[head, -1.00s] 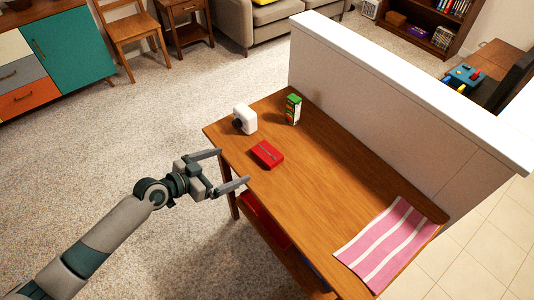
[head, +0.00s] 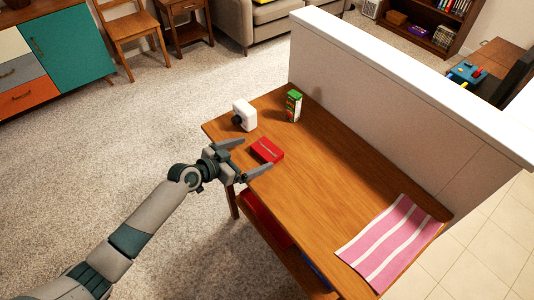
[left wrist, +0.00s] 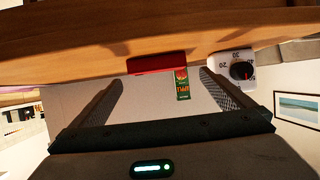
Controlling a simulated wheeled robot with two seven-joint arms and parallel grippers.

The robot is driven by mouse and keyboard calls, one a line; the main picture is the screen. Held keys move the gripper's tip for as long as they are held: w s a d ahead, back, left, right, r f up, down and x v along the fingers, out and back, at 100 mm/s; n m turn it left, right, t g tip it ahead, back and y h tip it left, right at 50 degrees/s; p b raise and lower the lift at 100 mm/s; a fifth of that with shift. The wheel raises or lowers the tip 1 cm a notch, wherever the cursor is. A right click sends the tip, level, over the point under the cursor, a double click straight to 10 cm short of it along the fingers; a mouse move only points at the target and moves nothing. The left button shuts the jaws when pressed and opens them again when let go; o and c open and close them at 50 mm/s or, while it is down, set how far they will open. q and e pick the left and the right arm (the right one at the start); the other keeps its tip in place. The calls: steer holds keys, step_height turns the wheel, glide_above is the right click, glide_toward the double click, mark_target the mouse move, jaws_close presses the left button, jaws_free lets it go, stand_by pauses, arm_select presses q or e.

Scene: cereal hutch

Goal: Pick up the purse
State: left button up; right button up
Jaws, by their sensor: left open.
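The purse is a small red flat case (head: 267,150) lying on the wooden table (head: 318,180) near its left edge. My left gripper (head: 257,158) is open at that edge, its two fingers spread on either side of the purse's near side, with nothing held. In the left wrist view the purse (left wrist: 157,65) shows ahead, between and beyond the open fingertips (left wrist: 160,82). I cannot tell whether either finger touches it. My right gripper is not in view.
A white timer with a dark dial (head: 244,115) and a green juice carton (head: 294,106) stand behind the purse. A pink striped cloth (head: 392,240) lies at the table's near right end. A half wall (head: 390,115) borders the far side. The table's middle is clear.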

mark_target(266, 149)
arm_select(q)
steer(key=shift+x, duration=1.05)
steer(key=shift+b+x, duration=0.9)
steer(key=shift+x, duration=1.75)
steer(key=shift+s, duration=0.1)
steer(key=c, duration=1.1)
